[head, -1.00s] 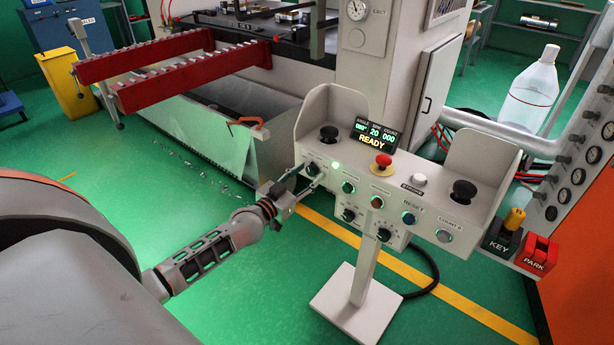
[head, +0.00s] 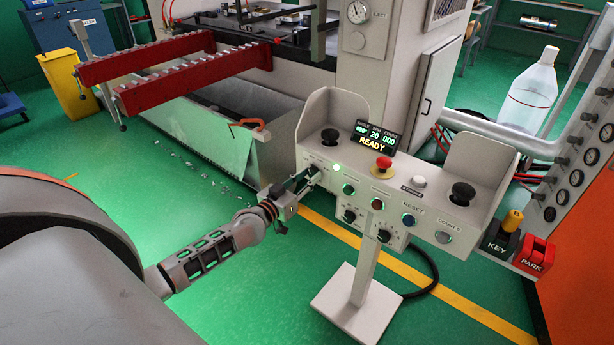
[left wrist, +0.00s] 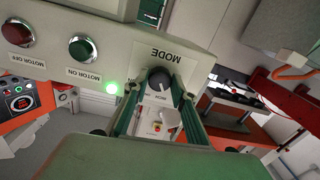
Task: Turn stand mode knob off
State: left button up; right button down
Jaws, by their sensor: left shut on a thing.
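The MODE knob (left wrist: 158,78) is a dark round knob with a light mark, on the front face of the stand's pale control box (head: 330,157). In the left wrist view it sits below the MODE label (left wrist: 166,54), which appears upside down. My left gripper (head: 311,170) reaches the box's left end. In the left wrist view its two green fingers (left wrist: 157,84) lie either side of the knob, shut on it. In the head view the fingers hide most of the knob. My right gripper is not in view.
A green-lit lamp (head: 337,167) and several buttons and knobs sit right of the fingers. A red emergency button (head: 383,162) and black palm buttons (head: 329,136) stand on top. The display (head: 376,136) reads READY. Red rails (head: 150,70) lie behind left.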

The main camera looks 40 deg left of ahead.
pick_arm(q)
jog(key=shift+r+n+p, duration=0.15)
jog(key=shift+n+p, duration=0.3)
jog(key=shift+n, duration=1.35)
jog(key=shift+n+p, duration=0.35)
jog(key=shift+n, duration=0.45)
jog(key=o, duration=1.1)
jog(key=s, duration=1.2)
jog(key=shift+a, duration=0.3)
